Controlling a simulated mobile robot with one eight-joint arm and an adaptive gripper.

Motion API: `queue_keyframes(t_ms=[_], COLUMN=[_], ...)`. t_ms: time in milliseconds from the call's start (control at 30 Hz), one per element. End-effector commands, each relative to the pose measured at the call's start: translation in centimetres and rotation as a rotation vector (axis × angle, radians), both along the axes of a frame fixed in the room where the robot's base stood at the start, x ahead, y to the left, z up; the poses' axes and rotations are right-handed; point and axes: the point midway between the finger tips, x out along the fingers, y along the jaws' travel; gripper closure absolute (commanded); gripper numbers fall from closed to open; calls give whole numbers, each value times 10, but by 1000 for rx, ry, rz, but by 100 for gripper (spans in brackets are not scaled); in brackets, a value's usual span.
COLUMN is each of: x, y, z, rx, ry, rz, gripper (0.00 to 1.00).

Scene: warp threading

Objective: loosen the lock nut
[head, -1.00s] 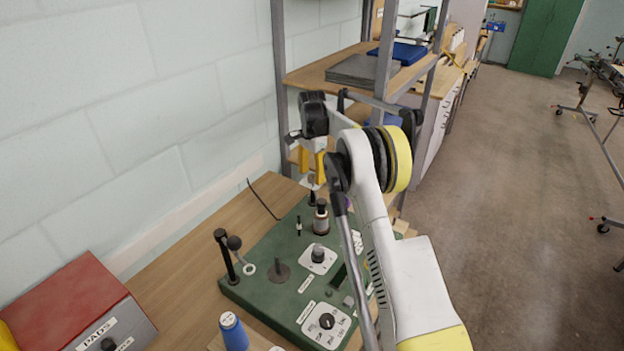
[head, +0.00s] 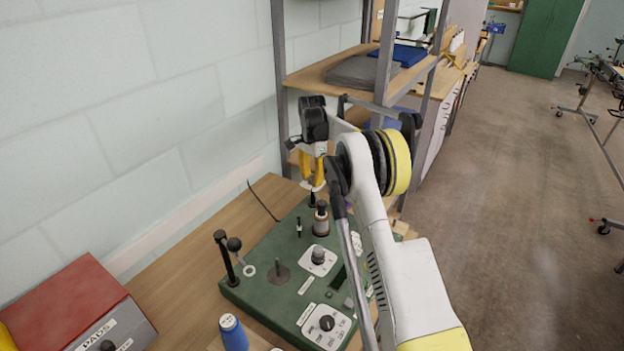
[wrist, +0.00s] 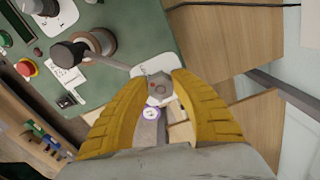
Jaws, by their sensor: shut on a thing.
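My gripper (wrist: 161,80) has two yellow fingers closed around a grey lock nut (wrist: 160,89) in the wrist view. The nut lies between the fingertips, over a white plate at the edge of the green base (wrist: 150,25). In the head view my gripper (head: 312,184) points down at the far end of the green base (head: 262,290). There the nut is too small and too hidden by the fingers to make out.
A dark-capped post (head: 321,218) stands close to my gripper. A black post with a ball knob (head: 226,257) stands at the base's left. A blue thread cone (head: 232,333) and a red box (head: 78,310) are in front. Metal shelving (head: 385,70) rises behind my arm.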

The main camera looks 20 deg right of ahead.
Motion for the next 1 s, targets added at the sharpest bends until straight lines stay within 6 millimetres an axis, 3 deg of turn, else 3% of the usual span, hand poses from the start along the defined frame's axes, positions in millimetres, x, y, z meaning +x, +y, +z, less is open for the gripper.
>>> queue_keyframes(t_ms=[367,1000], x=[-1,-3], y=[0,-2], z=[-1,-1], rx=[0,1], ry=[1,2], rz=[219,826], gripper=[100,100])
